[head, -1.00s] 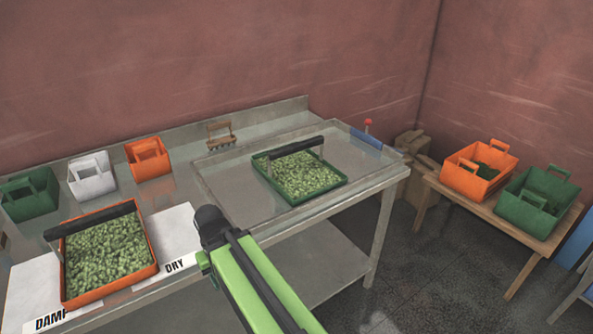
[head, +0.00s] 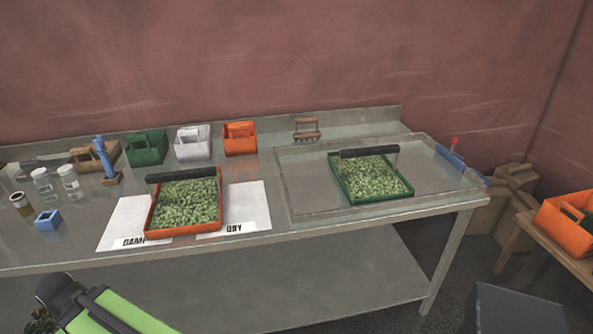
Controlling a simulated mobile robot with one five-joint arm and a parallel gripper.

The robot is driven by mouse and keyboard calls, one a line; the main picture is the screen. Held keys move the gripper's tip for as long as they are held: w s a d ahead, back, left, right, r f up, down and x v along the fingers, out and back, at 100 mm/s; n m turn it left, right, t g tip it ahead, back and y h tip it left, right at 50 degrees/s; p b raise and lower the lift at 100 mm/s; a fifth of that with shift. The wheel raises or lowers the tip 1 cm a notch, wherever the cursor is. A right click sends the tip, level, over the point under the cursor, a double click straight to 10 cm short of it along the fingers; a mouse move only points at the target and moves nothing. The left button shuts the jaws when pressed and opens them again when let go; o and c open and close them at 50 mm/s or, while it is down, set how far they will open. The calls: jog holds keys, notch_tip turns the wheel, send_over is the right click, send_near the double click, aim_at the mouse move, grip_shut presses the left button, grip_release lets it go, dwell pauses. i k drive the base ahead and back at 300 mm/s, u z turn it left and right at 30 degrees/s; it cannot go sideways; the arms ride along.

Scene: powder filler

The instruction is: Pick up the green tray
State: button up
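The green tray (head: 347,186) sits on the right part of the metal table, inside a shallow rimmed area. It is full of green bits and has a dark bar handle across its back. An orange tray (head: 150,222) with the same kind of filling and handle stands to its left, on white sheets. My arm shows at the bottom left, low in front of the table and well apart from the green tray. The gripper's fingers do not show clearly there, so I cannot make out their state.
White sheets marked DAMP and DRY (head: 253,211) lie under the orange tray. Green, white and orange (head: 240,139) baskets line the table's back. Jars (head: 70,180) and a blue cube (head: 47,220) stand at left. A wooden bench with an orange basket (head: 566,226) is at right.

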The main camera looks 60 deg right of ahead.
aim_at(365, 175)
jog(key=u, duration=1.2)
jog(key=k, duration=2.75)
jog(key=z, duration=1.3)
jog(key=i, duration=1)
jog(key=u, duration=0.15)
